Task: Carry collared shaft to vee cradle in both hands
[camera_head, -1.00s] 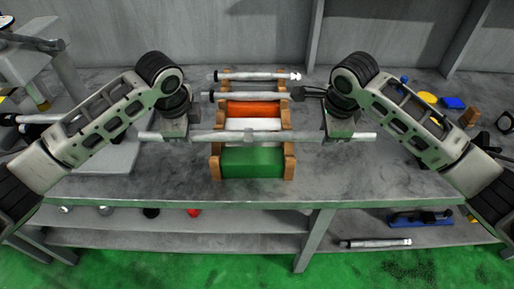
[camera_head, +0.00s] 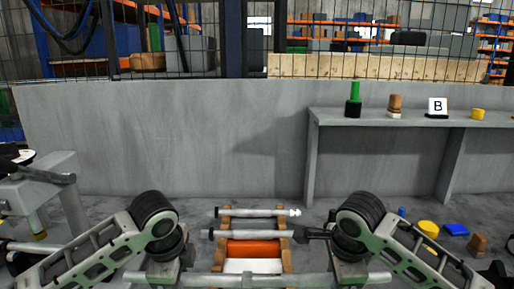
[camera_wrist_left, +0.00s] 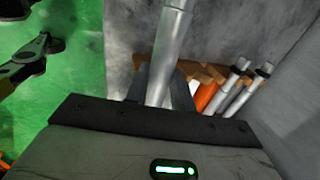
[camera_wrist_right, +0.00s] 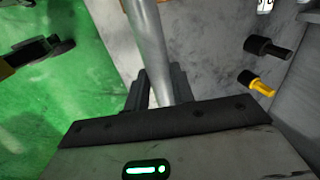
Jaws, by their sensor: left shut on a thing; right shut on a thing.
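The long grey collared shaft (camera_head: 250,279) lies level across the bottom of the head view, its collar near the middle. My left gripper (camera_head: 162,276) is shut on its left part and my right gripper (camera_head: 350,276) on its right part. The shaft runs up between the fingers in the left wrist view (camera_wrist_left: 170,45) and right wrist view (camera_wrist_right: 148,40). Behind it is a wooden rack (camera_head: 285,256) with orange and white panels, bearing two other shafts (camera_head: 255,212). The rack's near part is cut off. I cannot tell whether this rack is the vee cradle.
A grey wall stands behind the bench. A grey shelf (camera_head: 385,119) at the right holds small items and a "B" sign (camera_head: 437,106). Yellow and blue parts (camera_head: 456,229) lie on the bench at right. A grey machine (camera_head: 45,195) stands at left.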

